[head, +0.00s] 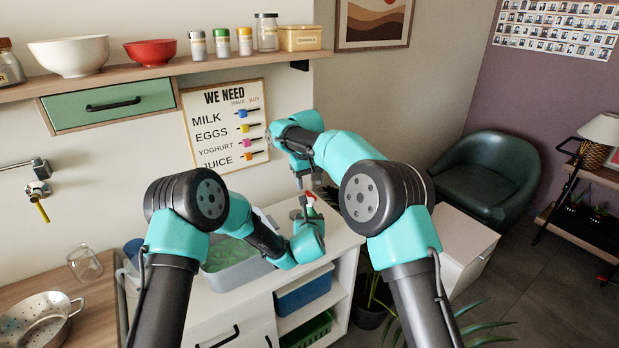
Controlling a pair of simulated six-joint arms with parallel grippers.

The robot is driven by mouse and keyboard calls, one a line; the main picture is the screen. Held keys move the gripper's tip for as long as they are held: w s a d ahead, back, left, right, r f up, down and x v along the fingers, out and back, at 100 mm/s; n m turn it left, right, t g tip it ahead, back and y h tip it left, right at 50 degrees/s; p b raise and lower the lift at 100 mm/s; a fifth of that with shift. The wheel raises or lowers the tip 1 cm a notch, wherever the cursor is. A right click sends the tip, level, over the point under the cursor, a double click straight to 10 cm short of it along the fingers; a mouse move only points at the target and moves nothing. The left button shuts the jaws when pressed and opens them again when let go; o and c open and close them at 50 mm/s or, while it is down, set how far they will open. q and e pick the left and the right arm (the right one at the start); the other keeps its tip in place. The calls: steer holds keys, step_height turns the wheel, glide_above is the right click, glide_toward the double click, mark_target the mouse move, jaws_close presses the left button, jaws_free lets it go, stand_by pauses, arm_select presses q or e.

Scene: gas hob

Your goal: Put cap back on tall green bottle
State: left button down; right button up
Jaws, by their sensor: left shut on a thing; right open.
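A small green piece (312,212) with a red top shows at my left gripper (310,217); it looks like the upper part of the green bottle, and the rest is hidden by the gripper. My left gripper is shut on it, above the white counter. My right gripper (308,184) is open just above it, pointing down. The fingers are small here, and I cannot tell whether they touch the red part. I cannot tell whether the red part is the cap, and no separate cap is visible.
A grey basin (222,281) with green contents sits left of the grippers. A glass (85,264) and a metal colander (36,320) are on the wooden top at left. A shelf (180,68) with bowls and jars runs above. The counter's right end looks mostly clear.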

steer(key=n, duration=0.4)
steer(key=shift+r, duration=0.2)
steer(key=n, duration=0.3)
steer(key=shift+r+n, duration=0.1)
steer(key=shift+n, duration=0.3)
steer(key=n, duration=0.6)
steer(key=shift+r, duration=0.1)
steer(key=n, duration=0.3)
steer(key=shift+n+g, duration=0.3)
steer(key=shift+n, duration=0.1)
steer(key=n, duration=0.3)
steer(key=shift+w+d+n, duration=0.1)
steer(key=shift+n, duration=0.3)
steer(key=n, duration=0.3)
steer(key=shift+r+n, duration=0.1)
steer(key=shift+n, duration=0.3)
steer(key=n, duration=0.3)
steer(key=shift+d+n, duration=0.1)
steer(key=shift+n, duration=0.2)
